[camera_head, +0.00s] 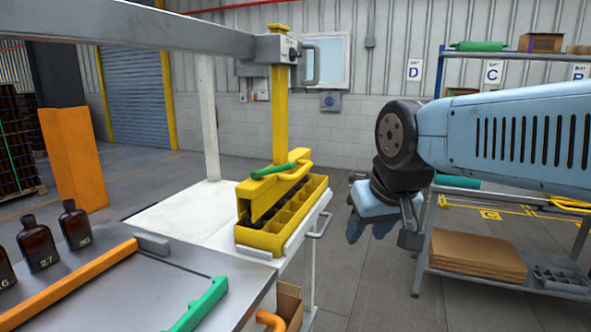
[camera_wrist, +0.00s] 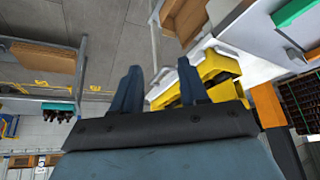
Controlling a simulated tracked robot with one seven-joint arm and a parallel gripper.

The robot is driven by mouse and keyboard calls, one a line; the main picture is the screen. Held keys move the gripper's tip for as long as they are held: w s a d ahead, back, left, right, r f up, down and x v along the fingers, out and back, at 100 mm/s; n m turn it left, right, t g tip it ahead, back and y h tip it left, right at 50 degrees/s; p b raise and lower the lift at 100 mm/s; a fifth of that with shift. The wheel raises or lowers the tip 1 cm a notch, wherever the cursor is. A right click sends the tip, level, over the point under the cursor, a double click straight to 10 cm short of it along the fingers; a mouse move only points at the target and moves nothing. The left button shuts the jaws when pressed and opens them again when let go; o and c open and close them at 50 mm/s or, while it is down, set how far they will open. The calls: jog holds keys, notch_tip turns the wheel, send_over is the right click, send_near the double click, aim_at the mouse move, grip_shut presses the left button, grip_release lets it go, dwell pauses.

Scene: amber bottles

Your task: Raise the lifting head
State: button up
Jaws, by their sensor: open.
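The yellow lifting head (camera_head: 262,203) hangs on a yellow column (camera_head: 280,115) below an overhead grey beam. It is down at a yellow crate with compartments (camera_head: 258,241), against its left part.
The crate stands on a white table (camera_head: 180,214). Amber bottles (camera_head: 75,225) stand on the grey bench at left. A grey handle (camera_head: 312,64) sticks out from the beam carriage. A shelf (camera_head: 470,275) with cardboard is at right. Open floor lies between table and shelf.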

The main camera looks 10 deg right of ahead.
jog(key=shift+w+a, duration=0.2)
jog(key=shift+w, duration=0.15)
jog(key=m+t+y, duration=0.3)
jog(key=m+y, duration=0.4)
jog(key=y, duration=0.6)
send_near(304, 172)
jog(key=x, duration=1.1)
